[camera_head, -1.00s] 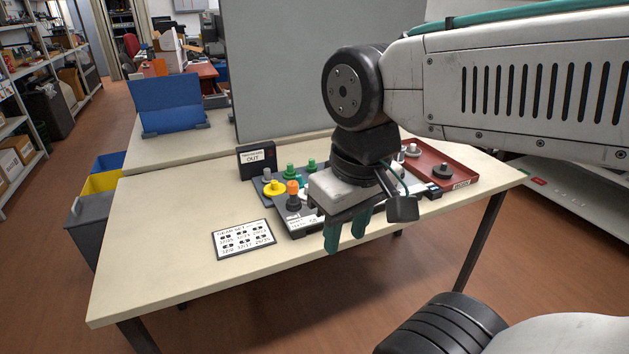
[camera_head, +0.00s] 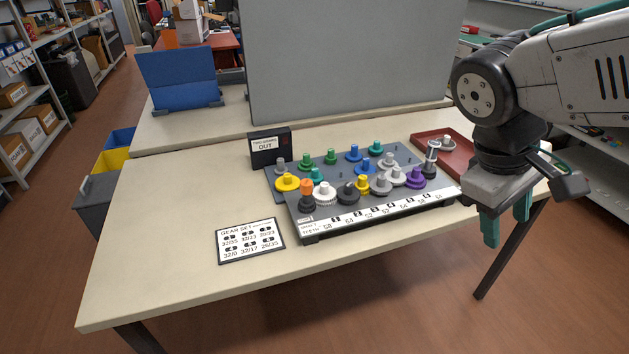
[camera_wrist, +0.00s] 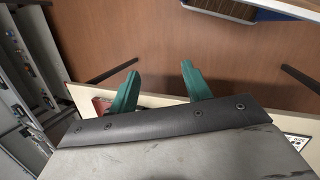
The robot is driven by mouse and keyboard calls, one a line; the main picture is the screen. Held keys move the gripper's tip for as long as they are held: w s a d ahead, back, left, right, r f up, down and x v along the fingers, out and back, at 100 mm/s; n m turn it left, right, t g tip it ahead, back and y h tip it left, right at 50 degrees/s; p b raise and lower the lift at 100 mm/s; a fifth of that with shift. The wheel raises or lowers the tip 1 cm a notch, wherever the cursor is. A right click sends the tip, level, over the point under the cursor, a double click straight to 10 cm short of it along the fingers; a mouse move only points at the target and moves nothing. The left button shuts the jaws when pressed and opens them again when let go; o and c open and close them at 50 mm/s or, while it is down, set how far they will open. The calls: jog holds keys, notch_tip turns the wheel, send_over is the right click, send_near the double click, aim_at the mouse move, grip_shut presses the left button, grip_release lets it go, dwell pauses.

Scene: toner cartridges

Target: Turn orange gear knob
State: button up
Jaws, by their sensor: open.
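The orange gear knob (camera_head: 306,187) stands upright on a dark gear at the front left corner of the grey gear board (camera_head: 390,218). A white gear (camera_head: 324,195) sits to its right and a yellow gear (camera_head: 288,182) behind it to the left. My gripper (camera_head: 507,222) is open and empty, its teal fingers pointing down off the table's front right edge, far to the right of the knob. The wrist view shows the two fingers (camera_wrist: 158,88) apart with floor beyond them. The knob is not in the wrist view.
Several coloured gears fill the board, with a tall metal crank (camera_head: 431,158) at its right end. A black OUT box (camera_head: 270,148) stands behind. A gear set card (camera_head: 250,240) lies at left. A red tray (camera_head: 457,155) is at right.

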jog(key=w+a+f+n+t+h, duration=0.1)
jog(key=w+a+f+n+h, duration=0.15)
jog(key=w+n+h, duration=0.5)
jog(key=n+t, duration=1)
jog(key=n, duration=0.1)
send_over(303, 186)
jog(key=s+d, duration=0.6)
jog(key=d, duration=0.3)
notch_tip(303, 186, down, 6)
jog(key=f, duration=0.1)
jog(key=a+f+n+t+y, duration=0.3)
jog(key=a+f+n+t, duration=0.3)
jog(key=a, duration=0.6)
jog(key=shift+n+g, duration=0.3)
jog(key=shift+n, duration=0.05)
jog(key=x, duration=0.8)
jog(key=shift+w+a, duration=0.1)
jog(key=shift+w, duration=0.1)
jog(key=c, duration=0.9)
